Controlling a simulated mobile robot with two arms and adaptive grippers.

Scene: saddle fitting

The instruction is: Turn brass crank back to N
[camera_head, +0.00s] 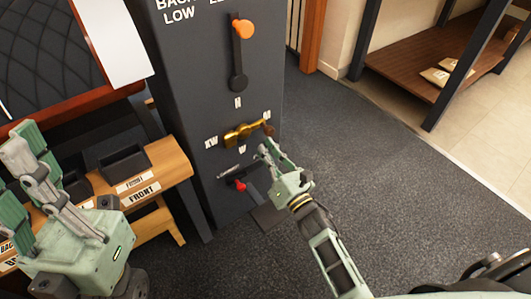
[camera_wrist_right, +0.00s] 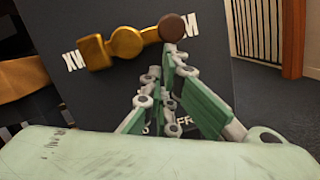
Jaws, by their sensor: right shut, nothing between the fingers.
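The brass crank (camera_head: 241,133) is mounted on the front of a dark grey cabinet (camera_head: 190,100). Its arm lies nearly level, with the brown knob (camera_head: 268,129) at the right end, just below the M mark (camera_head: 267,115). N (camera_head: 238,102) is above the hub, W below, XW at left. In the right wrist view the crank (camera_wrist_right: 127,42) and knob (camera_wrist_right: 172,28) show whole. My right gripper (camera_head: 263,148) is shut and empty, its tips just below the knob; contact cannot be told. My left gripper (camera_head: 25,145) is open and empty at the left, away from the crank.
Above the crank is a lever with an orange knob (camera_head: 243,29); below it is a red-knobbed lever (camera_head: 240,186). A wooden bench (camera_head: 172,165) with black trays and FRONT labels stands at left. The floor (camera_head: 350,130) right of the cabinet is clear.

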